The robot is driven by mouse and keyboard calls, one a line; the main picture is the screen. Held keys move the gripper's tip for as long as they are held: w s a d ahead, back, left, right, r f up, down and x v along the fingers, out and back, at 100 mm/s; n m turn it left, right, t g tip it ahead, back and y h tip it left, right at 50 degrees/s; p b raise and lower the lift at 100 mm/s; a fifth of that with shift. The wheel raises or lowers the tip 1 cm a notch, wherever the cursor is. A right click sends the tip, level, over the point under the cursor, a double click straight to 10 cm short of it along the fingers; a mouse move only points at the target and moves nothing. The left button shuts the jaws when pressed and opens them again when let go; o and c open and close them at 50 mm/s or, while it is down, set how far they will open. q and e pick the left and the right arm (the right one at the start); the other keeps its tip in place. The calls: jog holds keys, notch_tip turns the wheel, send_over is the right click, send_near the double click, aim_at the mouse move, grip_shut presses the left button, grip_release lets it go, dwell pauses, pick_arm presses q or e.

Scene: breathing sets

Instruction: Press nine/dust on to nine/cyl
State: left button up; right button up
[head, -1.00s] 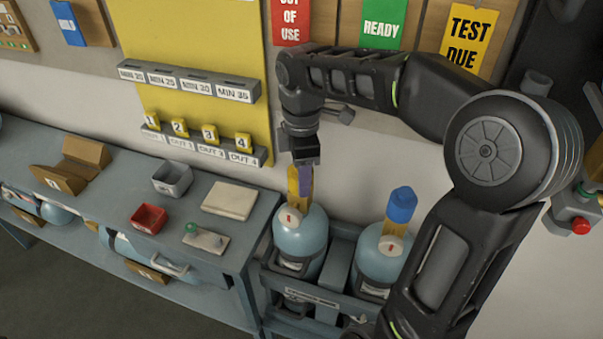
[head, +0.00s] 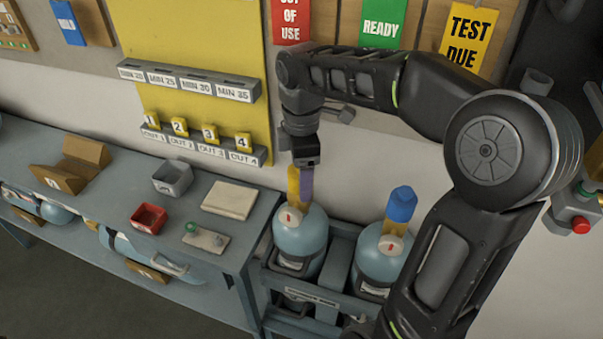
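Two light-blue cylinders stand side by side in a grey rack. My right gripper (head: 304,172) points down at the top of the left cylinder (head: 300,240). A yellow upright part (head: 293,186) and a purple part (head: 307,184) show side by side right under the gripper, against the cylinder's neck. I cannot tell whether the purple part is a cap or a fingertip, nor how the fingers stand. The right cylinder (head: 378,258) has a blue cap (head: 402,204) on its yellow top. No dust cap shows clearly on the left cylinder. My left gripper is out of view.
The grey rack (head: 312,294) stands against the bench (head: 110,215). The yellow wall board (head: 190,40) rises behind.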

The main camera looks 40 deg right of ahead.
notch_tip(320, 180, up, 4)
jog(key=shift+r, duration=0.15)
notch_tip(320, 180, up, 3)
jog(key=shift+p, duration=0.8)
jog(key=shift+r, duration=0.3)
jog(key=shift+f, duration=0.1)
